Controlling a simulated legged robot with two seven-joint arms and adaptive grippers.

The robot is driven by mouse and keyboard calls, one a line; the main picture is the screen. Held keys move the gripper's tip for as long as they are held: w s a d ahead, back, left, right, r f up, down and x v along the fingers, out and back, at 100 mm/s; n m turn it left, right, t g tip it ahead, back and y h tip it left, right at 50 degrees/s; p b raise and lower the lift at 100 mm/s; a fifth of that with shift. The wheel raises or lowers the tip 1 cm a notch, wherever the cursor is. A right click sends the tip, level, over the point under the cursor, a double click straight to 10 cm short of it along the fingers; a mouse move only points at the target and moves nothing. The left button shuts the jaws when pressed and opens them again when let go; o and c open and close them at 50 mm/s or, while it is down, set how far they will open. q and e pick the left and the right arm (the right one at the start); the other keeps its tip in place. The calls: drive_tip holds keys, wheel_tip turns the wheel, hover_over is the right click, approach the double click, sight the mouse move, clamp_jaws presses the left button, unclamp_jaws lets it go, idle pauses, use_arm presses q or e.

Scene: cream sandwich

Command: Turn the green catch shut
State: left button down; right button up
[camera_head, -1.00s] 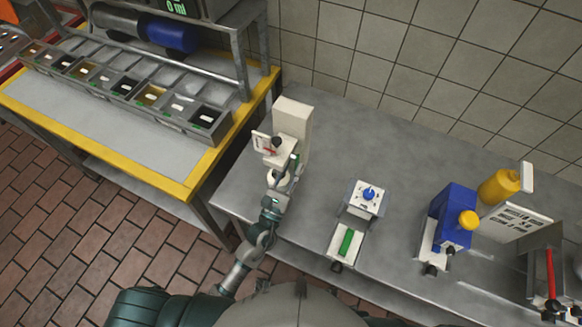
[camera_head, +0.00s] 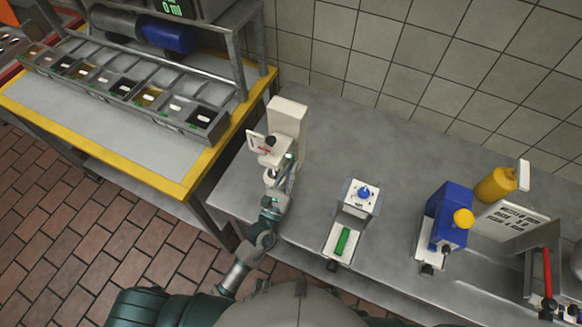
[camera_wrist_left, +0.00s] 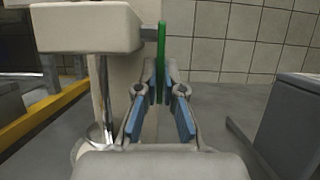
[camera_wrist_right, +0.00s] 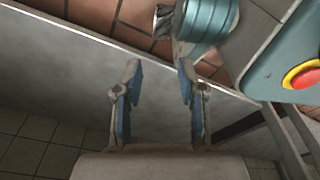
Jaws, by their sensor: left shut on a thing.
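The green catch (camera_wrist_left: 162,50) is a thin upright bar beside the white machine's overhanging head (camera_wrist_left: 85,27) in the left wrist view. My left gripper (camera_wrist_left: 161,78) is shut on its lower part, with one blue-padded finger on each side. In the head view the white machine (camera_head: 288,125) stands at the left of the steel counter, and my left gripper (camera_head: 286,168) is at its front; the catch is mostly hidden there. My right gripper (camera_wrist_right: 158,72) is open and empty in the right wrist view. It is not seen in the head view.
A small dispenser with a blue knob (camera_head: 364,192) and a green bar (camera_head: 343,241) stands right of the white machine. Further right are a blue machine (camera_head: 447,213) and a yellow bottle (camera_head: 494,185). A yellow-edged table (camera_head: 190,182) is at the left. The counter between them is bare.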

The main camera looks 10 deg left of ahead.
idle(0.6)
use_arm(q)
drive_tip(key=c, duration=1.3)
unclamp_jaws()
drive_tip(key=v, duration=1.2)
drive_tip(key=shift+f, duration=0.1)
